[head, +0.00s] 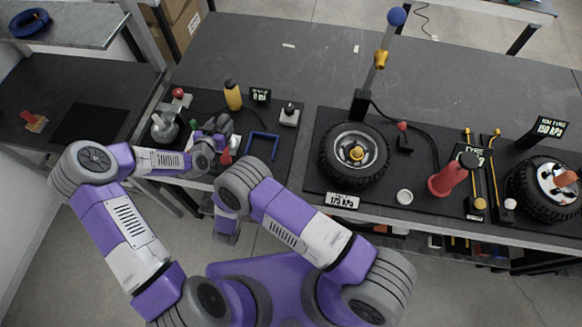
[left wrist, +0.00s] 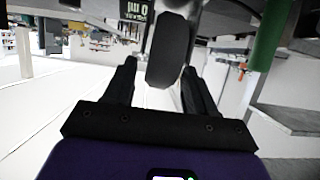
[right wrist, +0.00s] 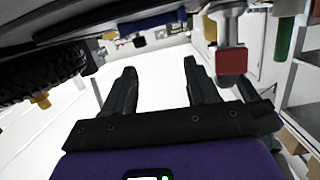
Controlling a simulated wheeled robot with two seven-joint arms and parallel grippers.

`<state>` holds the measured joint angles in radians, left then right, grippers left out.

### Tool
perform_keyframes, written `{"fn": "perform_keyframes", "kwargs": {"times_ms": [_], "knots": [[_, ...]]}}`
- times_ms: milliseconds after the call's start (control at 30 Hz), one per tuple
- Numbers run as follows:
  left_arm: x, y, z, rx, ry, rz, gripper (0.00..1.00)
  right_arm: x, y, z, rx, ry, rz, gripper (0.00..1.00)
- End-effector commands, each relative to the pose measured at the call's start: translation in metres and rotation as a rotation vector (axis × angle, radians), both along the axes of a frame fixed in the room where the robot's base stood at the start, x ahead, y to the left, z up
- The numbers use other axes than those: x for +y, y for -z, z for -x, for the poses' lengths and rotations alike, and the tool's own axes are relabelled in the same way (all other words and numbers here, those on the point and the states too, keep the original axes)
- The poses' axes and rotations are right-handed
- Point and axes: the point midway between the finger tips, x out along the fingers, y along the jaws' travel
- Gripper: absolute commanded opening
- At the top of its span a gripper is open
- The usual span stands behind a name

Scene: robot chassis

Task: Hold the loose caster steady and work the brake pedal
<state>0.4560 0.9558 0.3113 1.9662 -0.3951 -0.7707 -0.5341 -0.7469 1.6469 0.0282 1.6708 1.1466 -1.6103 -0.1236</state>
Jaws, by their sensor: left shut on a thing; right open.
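The loose caster shows in the left wrist view as a black wheel (left wrist: 168,50) between the fingers of my left gripper (left wrist: 158,75), which is shut on it. In the head view my left gripper (head: 219,124) is over the dark mat at the left of the bench and hides most of the caster. A red pedal (head: 226,157) shows just below it at the bench's front edge. In the right wrist view a red pedal (right wrist: 231,61) hangs from a grey metal part, right of my right gripper (right wrist: 160,66). That gripper is open, empty and apart from the pedal.
A tyred wheel (head: 354,155) lies to the right. The bench edge is above my right gripper.

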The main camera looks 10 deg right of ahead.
Motion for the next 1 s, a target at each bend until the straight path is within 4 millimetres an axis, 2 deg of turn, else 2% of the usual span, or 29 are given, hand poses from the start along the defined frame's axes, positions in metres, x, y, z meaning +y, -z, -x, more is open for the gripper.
{"fn": "perform_keyframes", "kwargs": {"times_ms": [33,167,367,667,1000], "knots": [[0.0,0.012,0.007,0.031,0.005,-0.001,0.04,-0.01,-0.002,-0.004,0.001,0.006,0.008,0.57],[0.0,0.012,0.007,0.031,0.005,-0.001,0.04,-0.035,-0.008,-0.011,0.006,0.018,0.029,0.57],[0.0,0.012,0.007,0.031,0.005,-0.002,0.04,-0.068,-0.015,-0.035,0.078,0.006,-0.022,0.57],[0.0,0.012,0.007,0.031,0.005,-0.001,0.04,-0.065,-0.024,-0.077,0.256,-0.135,-0.231,0.57],[0.0,0.012,0.007,0.031,0.005,-0.002,0.04,-0.064,-0.056,-0.105,0.408,-0.358,-0.373,0.57]]}}
